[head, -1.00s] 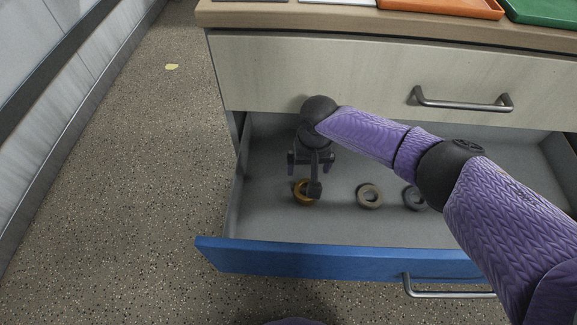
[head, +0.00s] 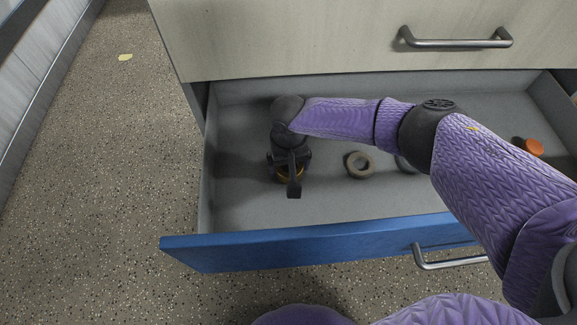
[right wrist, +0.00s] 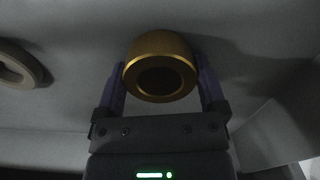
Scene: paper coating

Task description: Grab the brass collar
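The brass collar (head: 281,178) stands on the floor of the open drawer, near its left side. It is mostly hidden by my right gripper (head: 291,184) in the head view. In the right wrist view the collar (right wrist: 160,68) is a gold ring with a dark hole. The right gripper's fingers (right wrist: 161,85) are spread, one on each side of the collar. They look very close to its sides, and whether they touch it cannot be made out. My left gripper is not in view.
A grey-brown ring (head: 359,165) lies right of the collar; it also shows in the wrist view (right wrist: 20,65). A darker ring (head: 405,165) is partly behind my arm. An orange round piece (head: 533,147) is far right. The blue drawer front (head: 320,240) stands nearest.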

